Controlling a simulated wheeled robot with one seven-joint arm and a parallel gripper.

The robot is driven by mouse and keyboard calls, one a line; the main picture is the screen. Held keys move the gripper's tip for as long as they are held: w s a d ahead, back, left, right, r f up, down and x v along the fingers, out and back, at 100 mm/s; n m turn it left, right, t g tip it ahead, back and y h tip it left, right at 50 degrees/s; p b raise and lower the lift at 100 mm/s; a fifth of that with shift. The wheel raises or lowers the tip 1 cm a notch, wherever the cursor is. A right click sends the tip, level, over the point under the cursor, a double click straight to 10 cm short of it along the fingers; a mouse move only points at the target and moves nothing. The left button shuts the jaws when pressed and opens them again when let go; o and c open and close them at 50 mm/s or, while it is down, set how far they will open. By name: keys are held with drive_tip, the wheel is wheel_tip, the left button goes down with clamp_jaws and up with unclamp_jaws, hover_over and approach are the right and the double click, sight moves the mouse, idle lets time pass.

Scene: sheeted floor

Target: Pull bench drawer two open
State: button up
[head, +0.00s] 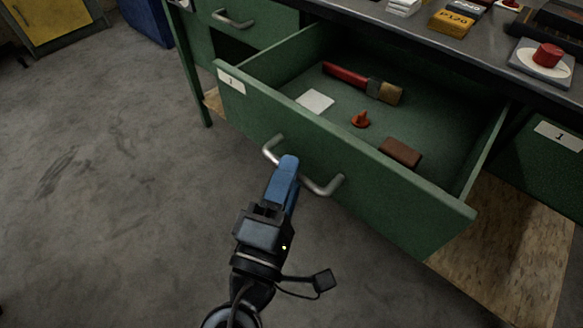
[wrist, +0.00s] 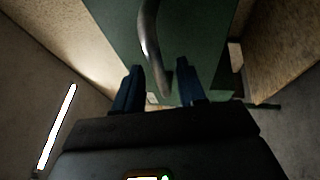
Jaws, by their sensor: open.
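A green bench drawer (head: 340,180) stands pulled well out of the bench in the head view. The small label on its front is too blurred to read surely. Its grey bow handle (head: 322,187) is on the front face and also shows in the wrist view (wrist: 150,40). My gripper (head: 286,172) is at the middle of this handle, its blue fingers covering part of the bar. In the wrist view my gripper (wrist: 160,85) has its fingers apart, with the handle bar between them. I see a gap beside the bar; contact is hidden.
The drawer holds a red-handled brush (head: 365,83), a white card (head: 315,101), an orange-red piece (head: 360,119) and a brown block (head: 401,152). A shut drawer (head: 545,155) labelled 1 is at right. Another handle (head: 233,19) is upper left. Floor at left is clear.

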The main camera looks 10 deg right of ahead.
drive_tip(key=v, duration=0.6)
idle(0.4)
